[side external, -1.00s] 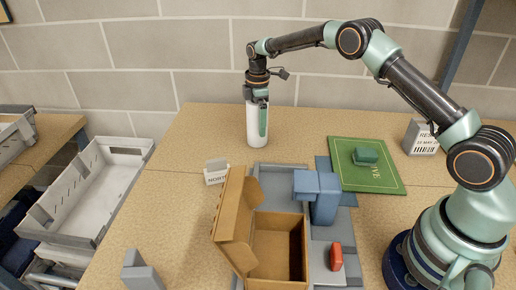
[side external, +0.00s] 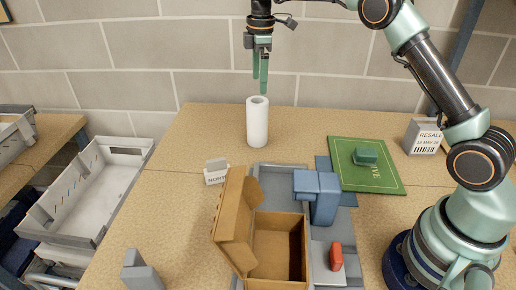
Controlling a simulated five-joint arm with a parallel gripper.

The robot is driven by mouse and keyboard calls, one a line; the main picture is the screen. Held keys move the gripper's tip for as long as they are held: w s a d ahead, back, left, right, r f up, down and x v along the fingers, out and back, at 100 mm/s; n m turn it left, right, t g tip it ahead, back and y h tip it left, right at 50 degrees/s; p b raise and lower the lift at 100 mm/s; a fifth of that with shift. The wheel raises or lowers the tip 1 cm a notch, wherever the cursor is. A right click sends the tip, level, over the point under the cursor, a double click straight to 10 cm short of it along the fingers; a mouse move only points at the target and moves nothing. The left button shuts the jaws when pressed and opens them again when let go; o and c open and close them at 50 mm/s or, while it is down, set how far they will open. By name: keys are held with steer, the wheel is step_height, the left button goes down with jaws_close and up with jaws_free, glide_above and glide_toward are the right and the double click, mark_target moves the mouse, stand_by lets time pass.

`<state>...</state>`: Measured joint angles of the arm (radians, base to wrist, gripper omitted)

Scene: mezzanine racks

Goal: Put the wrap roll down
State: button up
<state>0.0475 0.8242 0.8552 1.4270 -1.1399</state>
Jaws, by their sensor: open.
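The white wrap roll (side external: 257,124) stands upright on the tan table near its back edge. Its hollow top end shows. My gripper (side external: 261,88) is open and empty, with its green fingers pointing down just above and behind the roll's top in the picture. A gap between the fingers and the roll cannot be judged exactly, but the fingers no longer surround it.
An open cardboard box (side external: 279,250) stands at the front, beside a blue-grey fixture (side external: 318,196) and a red item (side external: 336,256). A green mat (side external: 383,182) holds a green block (side external: 365,156). A small labelled block (side external: 215,172) stands left. A grey tray (side external: 62,232) is beyond the table's left edge.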

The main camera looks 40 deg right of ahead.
steer(key=s+a+r+m+t, duration=0.25)
steer(key=s+r+m, duration=0.35)
steer(key=s+r, duration=0.5)
steer(key=s+f+m+t, duration=0.1)
steer(key=s+f+m, duration=0.2)
steer(key=s, duration=0.5)
steer(key=s+f+m+t, duration=0.1)
steer(key=s+f+m, duration=0.2)
steer(key=s, duration=0.5)
steer(key=shift+m+t, duration=0.3)
steer(key=shift+t, duration=0.05)
